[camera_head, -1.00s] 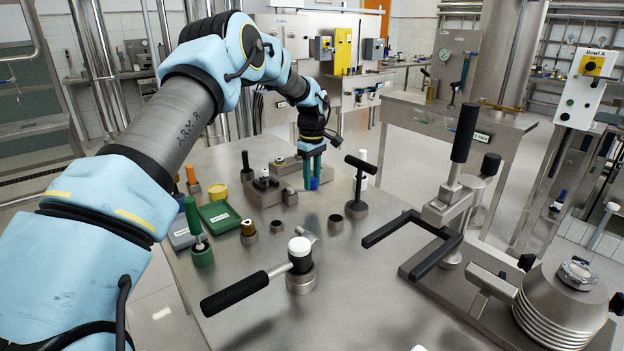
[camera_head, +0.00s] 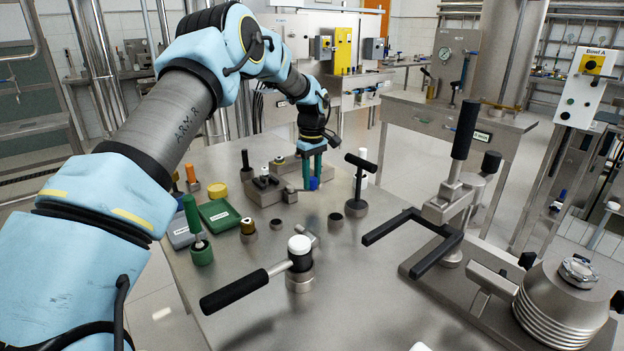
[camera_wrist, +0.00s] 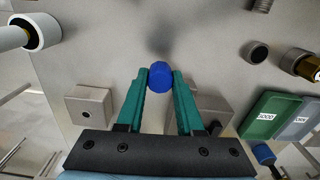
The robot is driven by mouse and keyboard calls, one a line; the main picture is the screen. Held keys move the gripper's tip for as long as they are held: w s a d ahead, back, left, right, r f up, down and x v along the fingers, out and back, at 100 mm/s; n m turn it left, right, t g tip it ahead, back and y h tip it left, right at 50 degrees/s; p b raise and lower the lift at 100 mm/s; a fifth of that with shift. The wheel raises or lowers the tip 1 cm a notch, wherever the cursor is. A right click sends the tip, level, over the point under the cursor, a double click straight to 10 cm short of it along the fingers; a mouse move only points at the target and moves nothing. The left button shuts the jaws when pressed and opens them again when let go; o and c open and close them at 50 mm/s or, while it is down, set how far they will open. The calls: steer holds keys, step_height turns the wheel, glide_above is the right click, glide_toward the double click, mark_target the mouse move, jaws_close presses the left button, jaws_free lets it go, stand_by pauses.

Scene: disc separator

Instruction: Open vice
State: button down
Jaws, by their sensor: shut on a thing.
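The vice (camera_head: 270,197) is a low grey metal block assembly on the steel table, left of my gripper in the head view. Parts of grey metal show behind my fingers in the wrist view (camera_wrist: 212,104). My gripper (camera_head: 312,178) points down with two green fingers. In the wrist view, my gripper (camera_wrist: 160,78) has its fingertips on either side of a blue knob (camera_wrist: 160,75), shut on it. The knob also shows low between the fingers in the head view (camera_head: 314,184). How the knob joins the vice is hidden.
A black T-handle (camera_head: 360,180) stands upright right of my gripper. A white-topped post with a black handle (camera_head: 235,292) stands nearer.

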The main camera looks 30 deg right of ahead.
steer(key=m, duration=0.1)
steer(key=s+a+m, duration=0.1)
steer(key=shift+m+b, duration=0.3)
steer(key=shift+b, duration=0.1)
steer(key=m, duration=0.1)
steer(key=s+a+m, duration=0.1)
steer(key=m, duration=0.1)
steer(key=shift+s+a+m+b, duration=0.15)
steer(key=shift+a+m+b, duration=0.1)
steer(key=shift+m+b, duration=0.1)
steer(key=a+m, duration=0.1)
steer(key=m, duration=0.2)
steer(key=shift+s+a, duration=0.3)
steer(key=shift+a, duration=0.05)
steer(key=shift+s+a+m, duration=0.1)
steer(key=shift+a+m, duration=0.3)
steer(key=shift+m, duration=0.4)
steer(key=shift+a+m, duration=0.4)
steer(key=shift+m, duration=0.35)
steer(key=c, duration=0.5)
jaws_free()
steer(key=shift+c, duration=0.2)
step_height(320, 180, up, 11)
steer(key=b, duration=0.2)
steer(key=shift+b, duration=0.4)
steer(key=shift+f, duration=0.1)
